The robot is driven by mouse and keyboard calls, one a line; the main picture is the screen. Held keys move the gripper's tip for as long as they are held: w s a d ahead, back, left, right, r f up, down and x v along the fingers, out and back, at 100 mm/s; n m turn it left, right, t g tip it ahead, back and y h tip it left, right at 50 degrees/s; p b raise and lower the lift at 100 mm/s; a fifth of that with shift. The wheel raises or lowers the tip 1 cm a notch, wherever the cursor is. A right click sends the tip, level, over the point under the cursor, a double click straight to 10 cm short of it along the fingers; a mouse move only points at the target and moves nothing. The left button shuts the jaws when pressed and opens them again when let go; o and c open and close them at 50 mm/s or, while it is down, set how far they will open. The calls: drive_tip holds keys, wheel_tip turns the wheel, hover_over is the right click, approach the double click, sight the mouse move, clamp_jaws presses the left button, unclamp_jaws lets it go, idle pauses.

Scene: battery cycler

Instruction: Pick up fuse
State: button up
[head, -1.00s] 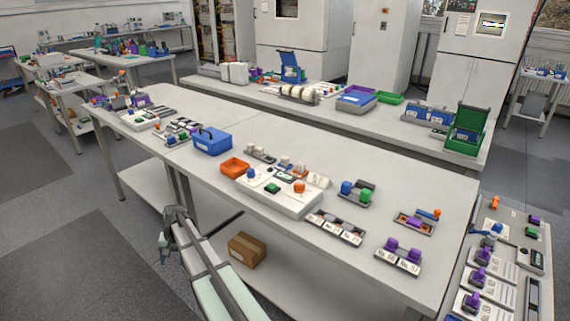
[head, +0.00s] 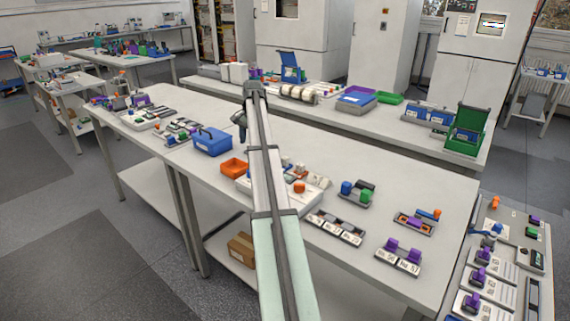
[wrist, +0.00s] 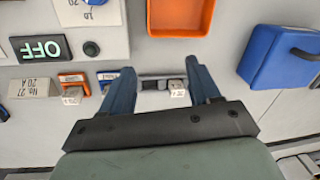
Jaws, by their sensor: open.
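My gripper (wrist: 160,68) is open and empty in the wrist view, with a finger on each side of a short grey holder (wrist: 150,83). A small pale labelled piece (wrist: 178,91) sits at the holder's right end, near the right finger; it may be a fuse, but its label is too small to read. Left of the left finger are small orange and grey pieces (wrist: 72,79) and a block (wrist: 33,87) marked "No. 27 20 A". In the head view my gripper (head: 239,121) hangs above the bench's far side, and my arm hides part of the bench.
An orange bin (wrist: 180,14) lies beyond the fingers and a blue box (wrist: 283,55) to the right. A white panel with a display (wrist: 40,48) reading "OFF" is at left. In the head view, blue and green blocks (head: 347,187) stand right of my arm.

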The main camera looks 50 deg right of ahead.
drive_tip(key=s+d+r+m+g, duration=0.1)
drive_tip(key=s+d+r+m, duration=0.25)
drive_tip(key=s+d, duration=0.5)
hover_over(285, 158)
drive_tip(key=shift+n, duration=0.45)
drive_tip(key=f, duration=0.5)
drive_tip(key=a+f, duration=0.1)
drive_tip(key=f, duration=0.2)
drive_tip(key=shift+w, duration=0.4)
drive_tip(key=shift+s+d+f, duration=0.1)
drive_tip(key=shift+d+f, duration=0.05)
drive_tip(key=shift+f, duration=0.75)
drive_tip(key=shift+s+d+f, duration=0.1)
drive_tip(key=shift+d+f, duration=0.1)
drive_tip(key=shift+f, duration=0.65)
drive_tip(key=shift+s+d+f, duration=0.1)
drive_tip(key=shift+d+f, duration=0.05)
drive_tip(key=shift+f, duration=0.75)
drive_tip(key=shift+c, duration=0.2)
clamp_jaws()
drive_tip(key=shift+r, duration=0.2)
